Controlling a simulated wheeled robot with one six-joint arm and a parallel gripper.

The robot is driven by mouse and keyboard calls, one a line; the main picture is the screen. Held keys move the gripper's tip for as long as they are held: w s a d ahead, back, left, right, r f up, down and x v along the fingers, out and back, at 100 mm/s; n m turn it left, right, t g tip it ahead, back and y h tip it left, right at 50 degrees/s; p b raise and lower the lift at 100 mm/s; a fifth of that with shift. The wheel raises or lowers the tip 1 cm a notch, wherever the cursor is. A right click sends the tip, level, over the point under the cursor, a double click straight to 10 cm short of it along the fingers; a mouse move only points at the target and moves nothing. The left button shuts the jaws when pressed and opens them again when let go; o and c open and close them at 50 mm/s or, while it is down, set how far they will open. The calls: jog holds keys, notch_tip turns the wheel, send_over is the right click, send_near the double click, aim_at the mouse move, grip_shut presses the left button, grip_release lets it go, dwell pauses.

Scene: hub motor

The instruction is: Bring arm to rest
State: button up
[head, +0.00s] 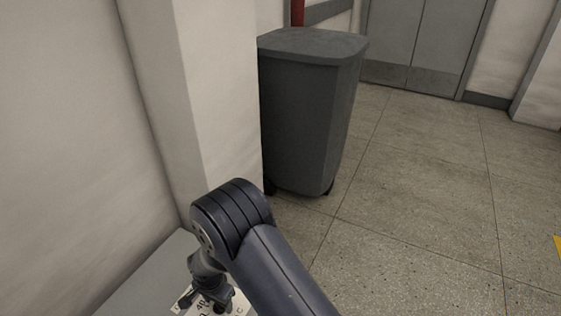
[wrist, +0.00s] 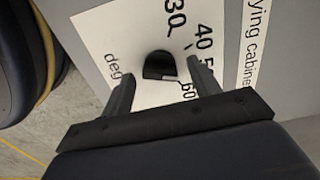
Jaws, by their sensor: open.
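My arm (head: 275,270) reaches forward and bends down at its dark ribbed joint in the lower middle of the head view. My gripper (head: 207,298) hangs below that joint, over a white label on a grey surface. In the wrist view its two fingers (wrist: 159,72) are apart, one on each side of a small black knob (wrist: 160,66). I cannot tell whether they touch it.
A white dial label (wrist: 98,32) with numbers and "deg" surrounds the knob on the grey cabinet top (head: 150,278). A pale wall and pillar (head: 190,90) stand close on the left. A dark grey bin (head: 310,115) stands beyond. Floor (head: 430,190) to the right is clear.

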jog(key=n, duration=1.1)
jog(key=shift+n, duration=0.3)
notch_tip(320, 180, up, 8)
jog(key=p, duration=0.3)
jog(key=shift+r, duration=0.25)
